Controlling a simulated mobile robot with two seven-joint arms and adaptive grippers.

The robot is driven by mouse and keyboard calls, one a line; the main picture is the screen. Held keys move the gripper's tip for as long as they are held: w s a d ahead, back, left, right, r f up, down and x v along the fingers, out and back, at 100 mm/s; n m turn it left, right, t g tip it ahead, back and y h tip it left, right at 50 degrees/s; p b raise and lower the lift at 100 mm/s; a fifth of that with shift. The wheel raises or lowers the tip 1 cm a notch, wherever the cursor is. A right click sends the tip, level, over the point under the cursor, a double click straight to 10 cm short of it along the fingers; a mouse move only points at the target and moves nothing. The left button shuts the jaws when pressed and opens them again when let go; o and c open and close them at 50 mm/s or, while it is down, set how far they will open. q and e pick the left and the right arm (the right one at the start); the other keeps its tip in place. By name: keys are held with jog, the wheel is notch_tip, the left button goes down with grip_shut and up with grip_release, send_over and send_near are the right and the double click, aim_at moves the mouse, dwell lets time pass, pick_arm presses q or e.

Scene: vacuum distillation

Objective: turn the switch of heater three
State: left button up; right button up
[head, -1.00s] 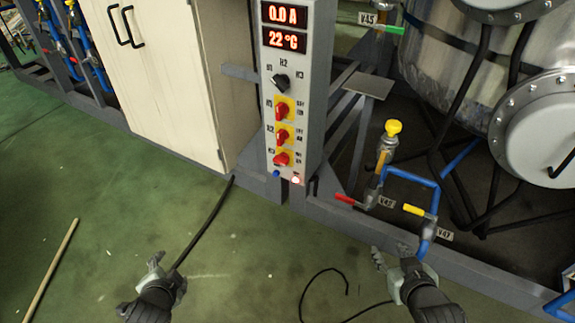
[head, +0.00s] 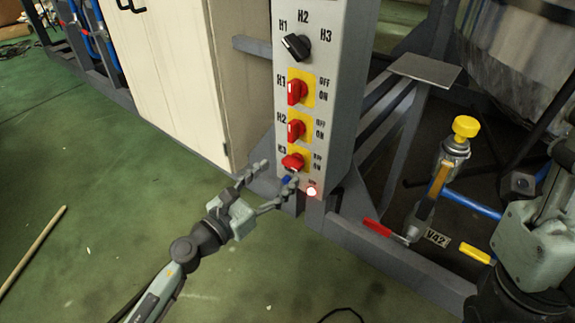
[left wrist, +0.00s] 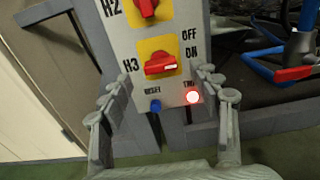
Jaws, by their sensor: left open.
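The heater three switch, marked H3 (head: 293,162), is a red knob on a yellow plate, lowest of the red knobs on the grey control panel (head: 340,85). In the left wrist view the H3 knob (left wrist: 160,64) lies about crosswise, its white mark at the right end. My left gripper (head: 278,174) is open in front of the panel's lower end. In the left wrist view its fingers (left wrist: 160,90) stand apart on either side of the panel, just below the knob; no contact shows. My right gripper (head: 545,215) is at the right edge, its fingertips unclear.
The H1 knob (head: 297,92) and H2 knob (head: 296,130) are above, under a black selector (head: 296,47). A blue reset button (left wrist: 155,105) and lit lamp (left wrist: 193,97) are below H3. A cabinet (head: 170,80) stands left; valves and piping (head: 464,130) stand right.

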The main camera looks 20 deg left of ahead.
aim_at(289, 165)
pick_arm(q)
jog(key=shift+x, duration=1.9)
jog(key=c, duration=1.2)
jog(key=shift+o, duration=0.2)
